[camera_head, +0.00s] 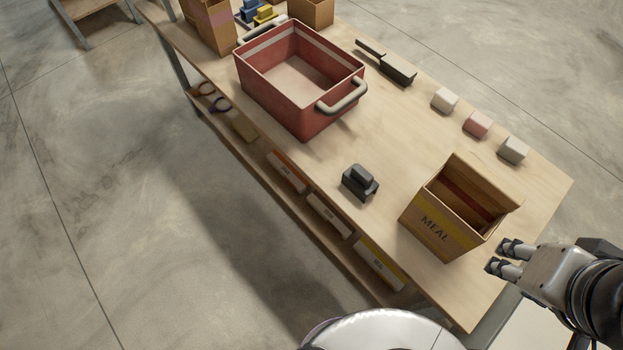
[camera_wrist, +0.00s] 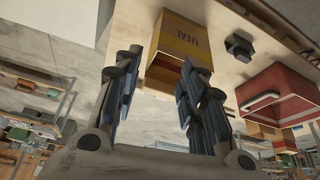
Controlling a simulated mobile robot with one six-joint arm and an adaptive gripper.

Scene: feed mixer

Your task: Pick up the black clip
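The black clip (camera_head: 360,182) sits on the wooden table (camera_head: 400,130) near its front edge, between the red bin and the MEAL box. It also shows in the wrist view (camera_wrist: 239,47), at the upper right, beyond the MEAL box. My gripper (camera_head: 502,257) is at the lower right of the head view, beside the table's right end and apart from the clip. In the wrist view its two fingers (camera_wrist: 157,85) are spread with nothing between them.
The open MEAL box (camera_head: 437,236) stands between my gripper and the clip. A red bin (camera_head: 285,107) with handles stands left of the clip. A black scoop (camera_head: 397,70) and three small blocks (camera_head: 477,124) lie along the far edge. Table around the clip is clear.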

